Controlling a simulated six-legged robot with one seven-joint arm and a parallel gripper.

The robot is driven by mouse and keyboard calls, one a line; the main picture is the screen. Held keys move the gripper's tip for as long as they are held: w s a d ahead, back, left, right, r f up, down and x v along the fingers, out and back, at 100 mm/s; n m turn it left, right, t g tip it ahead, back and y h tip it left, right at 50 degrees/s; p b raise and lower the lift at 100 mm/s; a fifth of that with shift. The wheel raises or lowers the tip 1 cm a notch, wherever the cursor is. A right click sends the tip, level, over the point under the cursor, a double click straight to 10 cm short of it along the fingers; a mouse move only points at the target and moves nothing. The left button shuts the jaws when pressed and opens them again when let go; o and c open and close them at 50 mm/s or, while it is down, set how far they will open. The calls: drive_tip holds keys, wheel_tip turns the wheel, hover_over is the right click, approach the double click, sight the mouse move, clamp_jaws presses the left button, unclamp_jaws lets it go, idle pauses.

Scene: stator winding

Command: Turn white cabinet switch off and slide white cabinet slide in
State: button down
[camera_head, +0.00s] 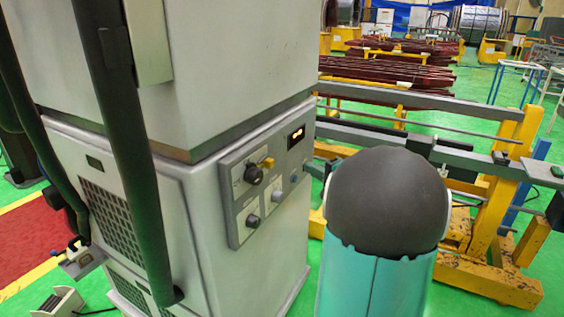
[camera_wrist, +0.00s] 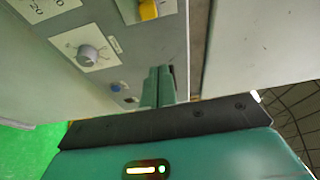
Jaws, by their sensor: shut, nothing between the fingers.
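The white cabinet (camera_head: 280,238) stands left of centre in the head view, with a grey control panel (camera_head: 236,208) on its right face. The panel carries a black knob (camera_head: 253,174), a yellow handle (camera_head: 266,163), a grey knob (camera_head: 252,220) and a blue button (camera_head: 294,178). I cannot tell which part is the switch or the slide. In the wrist view, the yellow handle (camera_wrist: 148,9), a grey knob (camera_wrist: 87,55) and the blue button (camera_wrist: 115,87) show. My gripper (camera_wrist: 158,75) is shut and empty beside the panel; contact is unclear. In the head view it is hidden.
My teal arm with its black dome blocks the area right of the cabinet in the head view. Thick dark hoses (camera_head: 125,150) hang before the cabinet's left side. A yellow frame (camera_head: 505,185) with grey rails stands at right.

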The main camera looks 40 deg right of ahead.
sight(273, 165)
drive_tip(key=w, duration=1)
drive_tip(key=shift+w+f, duration=0.1)
drive_tip(key=shift+f, duration=0.1)
drive_tip(key=a, duration=0.1)
drive_tip(key=s+a, duration=0.1)
drive_tip(key=a, duration=0.1)
drive_tip(key=shift+s+r, duration=0.1)
drive_tip(key=shift+r, duration=0.05)
drive_tip(key=shift+a, duration=0.25)
drive_tip(key=shift+s+a, duration=0.1)
drive_tip(key=shift+a, duration=0.05)
drive_tip(key=shift+s+a, duration=0.15)
drive_tip(key=shift+a, duration=0.4)
drive_tip(key=shift+s+a, duration=0.15)
drive_tip(key=shift+a, duration=0.35)
